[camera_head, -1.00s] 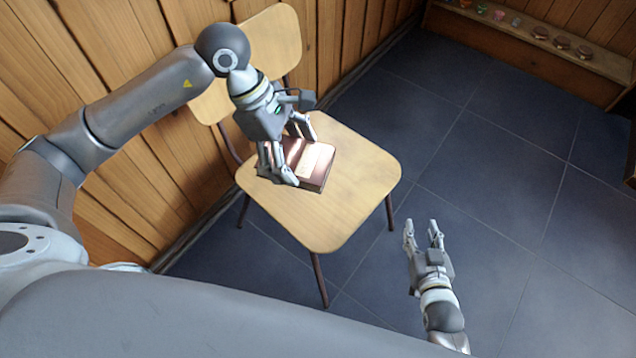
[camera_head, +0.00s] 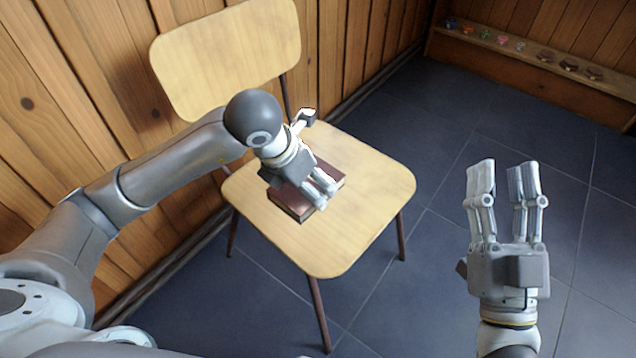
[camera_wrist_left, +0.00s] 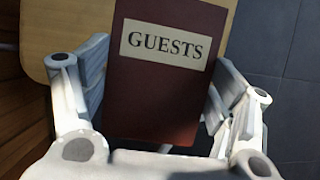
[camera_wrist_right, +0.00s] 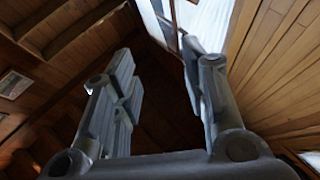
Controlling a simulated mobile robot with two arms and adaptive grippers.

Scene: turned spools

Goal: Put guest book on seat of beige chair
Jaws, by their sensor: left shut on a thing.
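The guest book (camera_head: 289,203) is dark red with a pale "GUESTS" label, which reads clearly in the left wrist view (camera_wrist_left: 155,100). It lies flat over the middle of the seat of the beige chair (camera_head: 370,185) and looks to be at seat level. My left gripper (camera_head: 323,192) is above the book and shut on it, with fingers along both sides in the left wrist view. The gripper hides part of the cover. My right gripper (camera_head: 502,180) is open and empty, to the right of the chair, fingers pointing up.
The chair's backrest (camera_head: 230,60) stands near the wood-panelled wall (camera_head: 60,130). A low wooden shelf (camera_head: 530,75) with several small objects is at the back right. The dark tiled floor (camera_head: 440,150) between is clear.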

